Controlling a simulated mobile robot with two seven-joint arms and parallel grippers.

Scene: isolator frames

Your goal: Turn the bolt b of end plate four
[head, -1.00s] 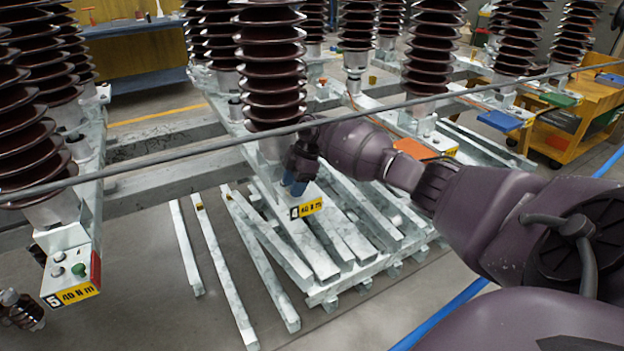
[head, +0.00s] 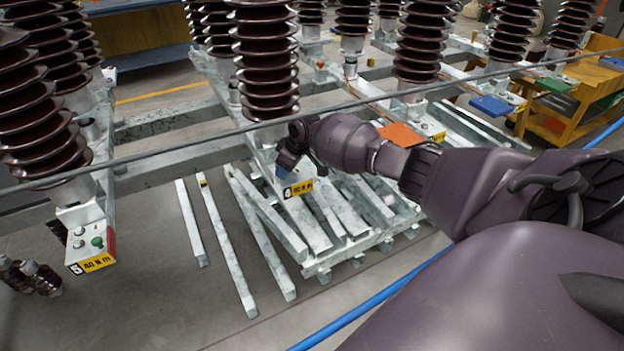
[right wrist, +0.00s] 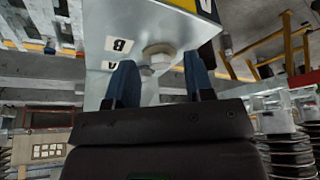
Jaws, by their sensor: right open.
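End plate four (head: 298,189), with its yellow and black label, is at the end of a grey steel beam in the middle of the head view. My right gripper (head: 284,170) is at its face, just above the label, and hides the bolts there. In the right wrist view the gripper (right wrist: 162,84) is open, with two blue fingers apart. A pale round bolt head, bolt b (right wrist: 159,54), shows beside the letter B, beyond and between the fingertips.
Loose steel bars (head: 222,245) lie on the floor in front of plate four. A grey cable or bar (head: 200,134) crosses the view. Brown ribbed insulators (head: 266,60) rise above the beams.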

